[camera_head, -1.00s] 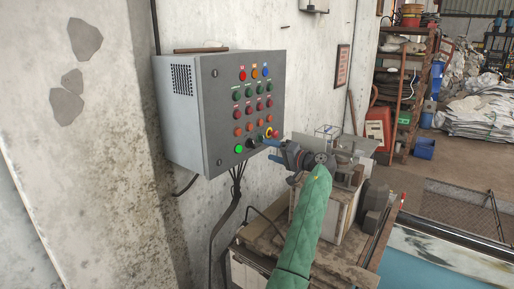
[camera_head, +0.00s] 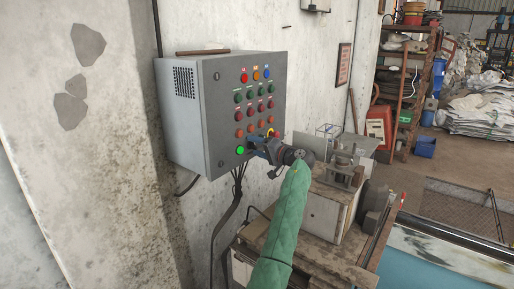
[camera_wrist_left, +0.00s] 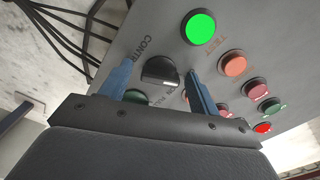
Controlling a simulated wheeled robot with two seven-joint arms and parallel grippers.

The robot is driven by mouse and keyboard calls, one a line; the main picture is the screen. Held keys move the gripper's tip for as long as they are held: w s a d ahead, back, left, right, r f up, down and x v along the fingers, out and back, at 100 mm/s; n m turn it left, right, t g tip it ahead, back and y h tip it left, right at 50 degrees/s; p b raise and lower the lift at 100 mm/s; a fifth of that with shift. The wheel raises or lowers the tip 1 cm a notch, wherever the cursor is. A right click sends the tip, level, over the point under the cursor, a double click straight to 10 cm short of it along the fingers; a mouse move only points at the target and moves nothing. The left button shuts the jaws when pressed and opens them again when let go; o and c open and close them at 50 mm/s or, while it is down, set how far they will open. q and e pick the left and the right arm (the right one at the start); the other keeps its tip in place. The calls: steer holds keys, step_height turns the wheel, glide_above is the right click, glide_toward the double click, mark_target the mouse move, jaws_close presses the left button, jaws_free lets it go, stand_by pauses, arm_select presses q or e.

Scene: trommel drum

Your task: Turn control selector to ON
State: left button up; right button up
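The grey control box (camera_head: 213,112) hangs on the wall, its front panel covered with rows of coloured buttons. The black control selector (camera_wrist_left: 160,72) shows in the left wrist view beside the lettering "CONTROL", below a lit green button (camera_wrist_left: 199,27). My left gripper (camera_head: 252,143) is at the lower part of the panel in the head view. In the wrist view its two blue fingers (camera_wrist_left: 158,82) are open, one on each side of the selector, apart from it as far as I see. The selector is hidden behind the gripper in the head view. My right gripper is not in view.
Black cables (camera_head: 229,215) hang below the box. A cluttered workbench (camera_head: 322,212) stands under and right of my left arm. A red-and-yellow button (camera_head: 273,133) sits close to the gripper. The shelf and heaped sacks are far off.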

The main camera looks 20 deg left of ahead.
arm_select(q)
steer(key=c, duration=0.9)
steer(key=shift+o, duration=0.2)
